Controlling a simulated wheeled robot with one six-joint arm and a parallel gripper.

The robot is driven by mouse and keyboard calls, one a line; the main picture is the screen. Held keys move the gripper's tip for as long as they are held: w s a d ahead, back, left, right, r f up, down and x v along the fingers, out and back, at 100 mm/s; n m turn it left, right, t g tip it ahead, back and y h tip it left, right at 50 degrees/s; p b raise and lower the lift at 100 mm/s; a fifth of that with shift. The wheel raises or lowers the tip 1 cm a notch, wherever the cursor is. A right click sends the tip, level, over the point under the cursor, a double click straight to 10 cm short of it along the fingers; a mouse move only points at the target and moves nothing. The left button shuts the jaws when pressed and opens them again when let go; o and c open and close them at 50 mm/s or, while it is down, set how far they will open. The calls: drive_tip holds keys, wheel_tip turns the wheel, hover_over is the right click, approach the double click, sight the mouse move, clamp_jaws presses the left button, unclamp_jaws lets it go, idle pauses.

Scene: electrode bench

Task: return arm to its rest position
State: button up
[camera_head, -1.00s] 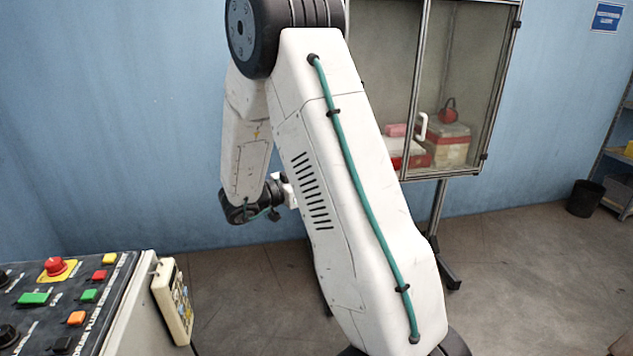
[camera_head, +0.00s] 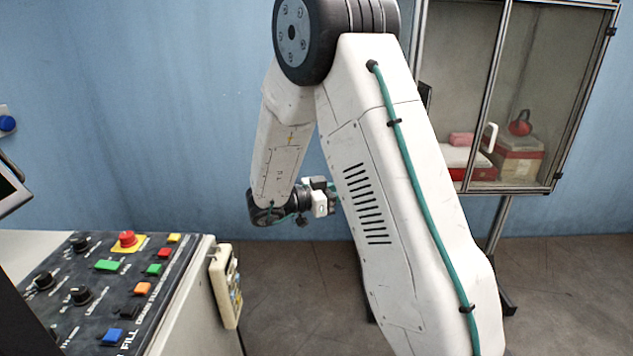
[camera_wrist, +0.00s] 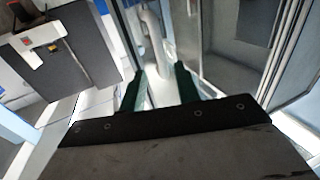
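My arm is folded, with its elbow high in the head view and its forearm hanging down to the wrist (camera_head: 318,200). The wrist is beside my large white arm link, and the gripper's tips are hidden behind that link. In the wrist view my gripper (camera_wrist: 160,74) shows two dark green fingers with a clear gap between them. I see nothing held between them. A pale curved bar, out of focus, shows beyond the fingertips; I cannot tell if the fingers are near it.
A control panel (camera_head: 125,262) with coloured buttons and a red knob stands at lower left, with a cream pendant (camera_head: 226,285) on its side. A glass-fronted cabinet (camera_head: 500,95) with a white handle (camera_head: 489,137) and red-and-white boxes stands behind my arm at right. Floor (camera_head: 295,290) shows between them.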

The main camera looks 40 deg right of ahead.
drive_tip(key=w+a+f+n+t+y, duration=0.4)
drive_tip(key=w+f+n+t+y, duration=0.3)
drive_tip(key=w+t, duration=0.45)
drive_tip(key=a+r+n+t+y, duration=0.25)
drive_tip(key=a+n+y, duration=0.35)
drive_tip(key=a+y, duration=0.65)
drive_tip(key=s+a+r+n+g, duration=0.2)
drive_tip(key=s+a+g, duration=0.1)
drive_tip(key=s+a, duration=0.3)
drive_tip(key=s+a+r+n+g, duration=0.2)
drive_tip(key=s+a+n, duration=0.15)
drive_tip(key=s, duration=0.45)
drive_tip(key=s+d+r+n, duration=0.1)
drive_tip(key=s+r, duration=0.1)
drive_tip(key=s, duration=0.5)
drive_tip(key=s+d+r+n+g+h, duration=0.1)
drive_tip(key=s+d+r, duration=0.1)
drive_tip(key=s, duration=0.5)
drive_tip(key=s+d+r+n+g+h, duration=0.1)
drive_tip(key=s+r, duration=0.3)
drive_tip(key=s, duration=0.3)
drive_tip(key=shift+s+d, duration=0.35)
